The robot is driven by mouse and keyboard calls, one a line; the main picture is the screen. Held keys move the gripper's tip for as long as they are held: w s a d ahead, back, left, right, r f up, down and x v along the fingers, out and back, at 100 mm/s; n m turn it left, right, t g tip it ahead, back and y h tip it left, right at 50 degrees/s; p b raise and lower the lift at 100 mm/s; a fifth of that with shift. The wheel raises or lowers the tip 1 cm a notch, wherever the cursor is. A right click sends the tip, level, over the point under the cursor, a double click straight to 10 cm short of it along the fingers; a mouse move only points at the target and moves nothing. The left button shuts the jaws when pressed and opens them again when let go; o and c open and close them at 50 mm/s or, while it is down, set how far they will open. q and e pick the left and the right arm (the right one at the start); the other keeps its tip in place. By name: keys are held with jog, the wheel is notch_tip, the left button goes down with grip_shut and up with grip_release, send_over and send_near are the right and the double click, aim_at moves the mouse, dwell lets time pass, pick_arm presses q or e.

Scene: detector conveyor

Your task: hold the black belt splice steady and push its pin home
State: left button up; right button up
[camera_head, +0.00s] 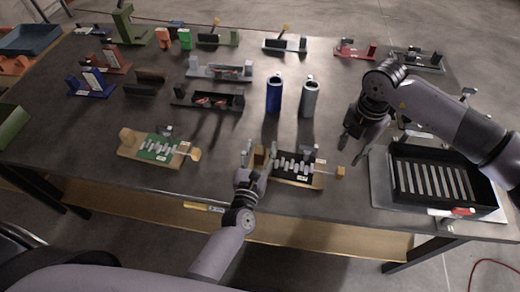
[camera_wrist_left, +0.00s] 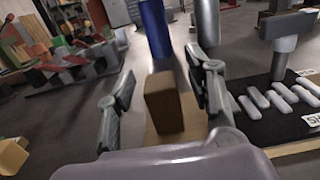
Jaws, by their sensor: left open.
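The black belt splice (camera_head: 298,166) lies on a wooden base near the table's front edge. Its pin ends in a wooden knob (camera_head: 340,172) that stands out at the right end. My left gripper (camera_head: 253,157) is open at the splice's left end. In the left wrist view, a brown wooden block (camera_wrist_left: 172,105) on the base stands between the open fingers, with a gap visible on its left. The black splice plate with pale links (camera_wrist_left: 268,112) shows to the right there. My right gripper (camera_head: 355,147) hangs above the table, right of the knob, empty, its fingers apart.
A similar green belt splice (camera_head: 157,149) lies to the left. A blue cylinder (camera_head: 274,94) and a grey cylinder (camera_head: 310,98) stand behind the black splice. A black slotted tray (camera_head: 400,181) is at the right. The table between the two splices is clear.

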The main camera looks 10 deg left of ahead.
pick_arm(q)
jog(key=shift+c, duration=0.4)
grip_shut()
dwell(0.4)
